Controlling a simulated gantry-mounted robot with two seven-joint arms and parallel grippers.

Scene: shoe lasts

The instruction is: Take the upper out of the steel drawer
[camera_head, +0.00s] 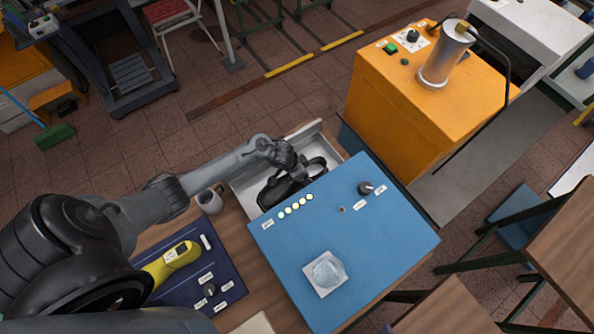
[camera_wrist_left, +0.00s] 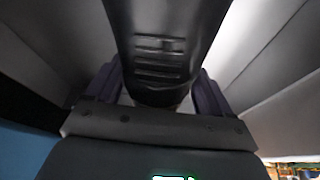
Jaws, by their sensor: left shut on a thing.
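The open steel drawer (camera_head: 248,191) sticks out from the far side of the blue-topped cabinet (camera_head: 340,235). The black upper (camera_head: 283,189) lies inside it, partly covered by my gripper. My left gripper (camera_head: 300,172) reaches down into the drawer from the left. In the left wrist view my gripper (camera_wrist_left: 158,100) has its two fingers on either side of the dark upper (camera_wrist_left: 165,35), shut on it. The pale drawer walls (camera_wrist_left: 255,50) show on both sides there. My right gripper is not in view.
A grey mug (camera_head: 209,201) stands on the wooden bench left of the drawer. A glass dish (camera_head: 327,272) sits on the blue top. An orange machine (camera_head: 415,95) stands behind right.

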